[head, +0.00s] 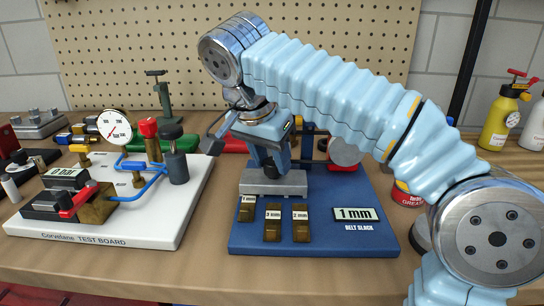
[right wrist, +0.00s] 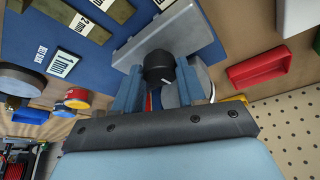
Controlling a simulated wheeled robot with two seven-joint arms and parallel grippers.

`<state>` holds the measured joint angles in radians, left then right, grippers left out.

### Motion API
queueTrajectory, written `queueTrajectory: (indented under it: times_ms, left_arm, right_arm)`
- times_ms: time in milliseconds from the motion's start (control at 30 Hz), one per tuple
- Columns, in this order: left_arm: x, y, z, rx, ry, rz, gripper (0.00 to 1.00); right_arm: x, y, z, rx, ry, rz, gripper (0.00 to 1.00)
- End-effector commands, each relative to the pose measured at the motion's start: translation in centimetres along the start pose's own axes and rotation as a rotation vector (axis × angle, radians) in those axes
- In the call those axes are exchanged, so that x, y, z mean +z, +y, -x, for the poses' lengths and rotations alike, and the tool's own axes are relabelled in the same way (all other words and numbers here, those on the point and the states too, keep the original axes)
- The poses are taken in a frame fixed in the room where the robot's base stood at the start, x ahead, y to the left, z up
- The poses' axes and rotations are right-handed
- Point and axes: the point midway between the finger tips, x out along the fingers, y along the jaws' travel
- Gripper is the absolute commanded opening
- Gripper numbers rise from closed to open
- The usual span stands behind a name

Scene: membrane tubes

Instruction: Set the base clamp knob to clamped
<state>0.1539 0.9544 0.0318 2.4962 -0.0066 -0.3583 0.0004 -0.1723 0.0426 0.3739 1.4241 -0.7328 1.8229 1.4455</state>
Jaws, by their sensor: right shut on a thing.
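The black round knob (right wrist: 158,66) with a white pointer line sits beside a grey metal block (right wrist: 188,38) on the blue board in the right wrist view. My right gripper (head: 268,164) reaches down over the blue board (head: 310,246) at the grey block (head: 272,184). Its two blue-grey fingers (right wrist: 158,86) stand on either side of the black knob and are shut on it. In the head view the gripper mostly hides the knob. I cannot read the setting that its pointer line marks. My left gripper is not in view.
Brass gauge blocks (head: 272,224) and a "1 mm" display (head: 357,214) are on the blue board's front. A white test board (head: 150,232) with gauge and blue tubing is left. A red grease can (head: 405,194) stands right. The table's front strip is clear.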

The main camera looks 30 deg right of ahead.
Motion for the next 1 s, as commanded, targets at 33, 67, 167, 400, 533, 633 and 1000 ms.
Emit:
queueTrajectory:
  times_ms: [33,67,167,400,533,633,1000]
  left_arm:
    - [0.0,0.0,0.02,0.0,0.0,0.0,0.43]
    - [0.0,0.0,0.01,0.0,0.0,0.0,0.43]
    - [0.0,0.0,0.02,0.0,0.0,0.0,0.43]
    - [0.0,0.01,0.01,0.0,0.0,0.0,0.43]
    - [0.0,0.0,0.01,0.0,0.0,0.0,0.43]
    - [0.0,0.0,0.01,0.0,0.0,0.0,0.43]
    - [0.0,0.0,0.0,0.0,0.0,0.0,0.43]
  right_arm:
    - [-0.05,-0.06,0.06,0.005,0.001,-0.018,0.09]
    - [-0.06,-0.06,0.06,0.009,0.001,-0.027,0.09]
    - [-0.06,-0.1,0.03,0.019,0.0,-0.052,0.09]
    - [-0.06,-0.09,0.01,0.03,0.0,-0.078,0.09]
    - [-0.06,-0.08,0.01,0.031,0.0,-0.079,0.09]
    - [-0.06,-0.07,0.01,0.031,0.0,-0.079,0.09]
    - [-0.03,-0.07,0.0,0.031,0.0,-0.077,0.5]
